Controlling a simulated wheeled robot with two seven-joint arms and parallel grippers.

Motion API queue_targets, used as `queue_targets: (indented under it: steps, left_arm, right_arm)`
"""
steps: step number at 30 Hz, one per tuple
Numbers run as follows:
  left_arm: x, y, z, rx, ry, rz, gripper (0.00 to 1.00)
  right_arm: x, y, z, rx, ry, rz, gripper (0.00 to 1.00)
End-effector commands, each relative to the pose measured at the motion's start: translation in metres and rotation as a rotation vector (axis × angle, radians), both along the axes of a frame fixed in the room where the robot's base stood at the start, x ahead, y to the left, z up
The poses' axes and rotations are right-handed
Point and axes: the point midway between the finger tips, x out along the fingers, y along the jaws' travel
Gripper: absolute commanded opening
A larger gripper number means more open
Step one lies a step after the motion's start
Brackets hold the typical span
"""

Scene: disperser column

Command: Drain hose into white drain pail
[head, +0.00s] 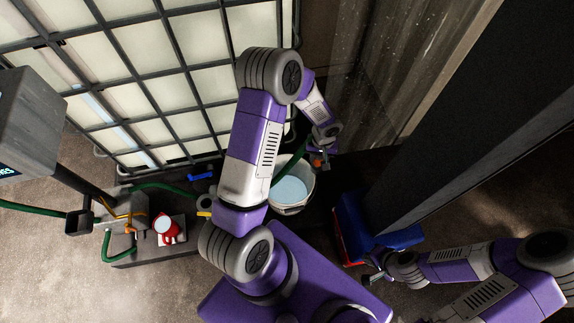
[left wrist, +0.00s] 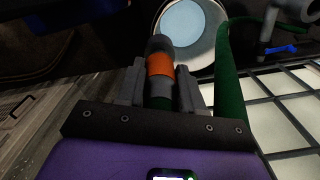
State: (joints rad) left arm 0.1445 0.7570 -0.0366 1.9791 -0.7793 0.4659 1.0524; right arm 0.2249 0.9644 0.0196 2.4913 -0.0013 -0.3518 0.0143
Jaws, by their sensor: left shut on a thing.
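The white drain pail (head: 309,179) stands on the dark platform beside the caged tank, with pale blue liquid inside. It also shows at the top of the left wrist view (left wrist: 218,22). My left gripper (head: 321,153) is shut on the end of the green hose (left wrist: 230,85), just behind its orange-banded grey nozzle (left wrist: 160,62). In the left wrist view the nozzle tip overlaps the pail's near rim. In the head view it is near the pail's upper right edge; its height above the rim is unclear. My right gripper (head: 374,278) is far from the pail, its jaws unclear.
The caged white tank (head: 150,45) stands behind. A blue valve handle (head: 202,176) is left of the pail. A red and white device (head: 170,230) and more green hose are further left. A blue and red container (head: 380,238) stands right by a dark column (head: 460,120).

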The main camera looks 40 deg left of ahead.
Motion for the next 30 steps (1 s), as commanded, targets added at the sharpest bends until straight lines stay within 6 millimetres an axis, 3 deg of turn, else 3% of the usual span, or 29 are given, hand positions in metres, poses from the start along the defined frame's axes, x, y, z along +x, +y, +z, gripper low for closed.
queue_targets:
  steps: [1, 3, 6, 10, 16, 30]
  left_arm:
    - [-0.003, 0.015, -0.028, 0.003, 0.011, 0.102, 0.0]
    - [-0.006, 0.035, -0.061, 0.003, 0.008, 0.246, 0.0]
    - [-0.015, 0.061, -0.101, 0.003, 0.006, 0.414, 0.0]
    - [-0.026, 0.085, -0.137, 0.0, 0.002, 0.561, 0.0]
    - [-0.034, 0.1, -0.159, -0.002, -0.002, 0.648, 0.0]
    - [-0.034, 0.1, -0.201, -0.001, -0.001, 0.649, 0.0]
  right_arm:
    - [0.0, 0.0, 0.0, 0.0, 0.0, 0.0, 0.0]
    - [0.0, 0.0, 0.0, 0.0, 0.0, 0.0, 0.0]
    - [0.0, 0.0, 0.001, 0.0, 0.0, 0.0, 0.0]
    - [0.0, 0.0, 0.001, 0.0, -0.001, 0.0, 0.0]
    - [0.0, 0.0, 0.0, 0.0, -0.001, 0.0, 0.0]
    - [0.0, 0.0, -0.029, 0.0, -0.001, 0.0, 0.0]
